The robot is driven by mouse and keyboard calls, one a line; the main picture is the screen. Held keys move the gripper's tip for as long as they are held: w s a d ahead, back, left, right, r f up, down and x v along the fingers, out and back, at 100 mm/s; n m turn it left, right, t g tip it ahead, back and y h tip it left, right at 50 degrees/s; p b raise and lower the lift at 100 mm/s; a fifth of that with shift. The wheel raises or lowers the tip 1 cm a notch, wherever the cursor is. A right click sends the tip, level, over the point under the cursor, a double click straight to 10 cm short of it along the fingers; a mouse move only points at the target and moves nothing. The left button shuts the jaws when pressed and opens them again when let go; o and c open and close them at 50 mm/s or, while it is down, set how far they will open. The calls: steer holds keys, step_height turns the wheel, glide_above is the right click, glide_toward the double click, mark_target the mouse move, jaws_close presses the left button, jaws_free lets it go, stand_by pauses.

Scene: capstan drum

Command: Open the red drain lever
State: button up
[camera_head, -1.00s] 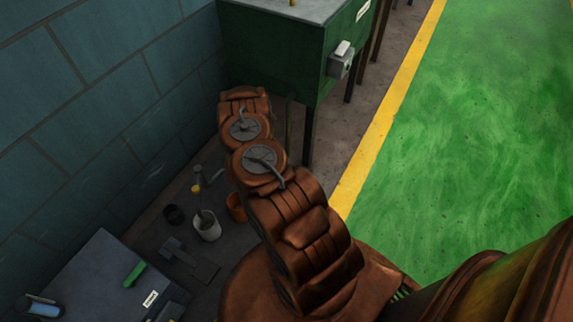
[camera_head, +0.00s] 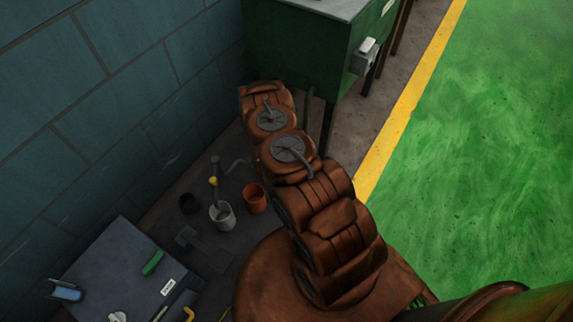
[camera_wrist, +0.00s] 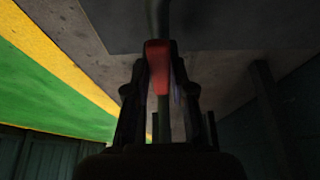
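The red drain lever (camera_wrist: 158,68) shows in the wrist view, upright between the fingertips of my gripper (camera_wrist: 160,62). The two dark fingers lean in and close against both sides of its red grip. A grey pipe or rod (camera_wrist: 163,18) runs in line with it above. In the head view, my arm reaches toward the space beside and below the green tank (camera_head: 295,50). My fingers and the red lever are hidden there behind my arm.
A blue block wall (camera_head: 130,100) stands left. A grey bench (camera_head: 110,270) with tools is at lower left. A grey cup (camera_head: 222,216) and an orange cup (camera_head: 255,199) stand on the floor. Open green floor (camera_head: 490,150) lies right of the yellow line (camera_head: 400,120).

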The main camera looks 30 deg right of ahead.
steer(key=o, duration=0.4)
steer(key=shift+w, duration=0.1)
steer(key=shift+o, duration=0.2)
steer(key=v, duration=1.2)
stand_by(0.6)
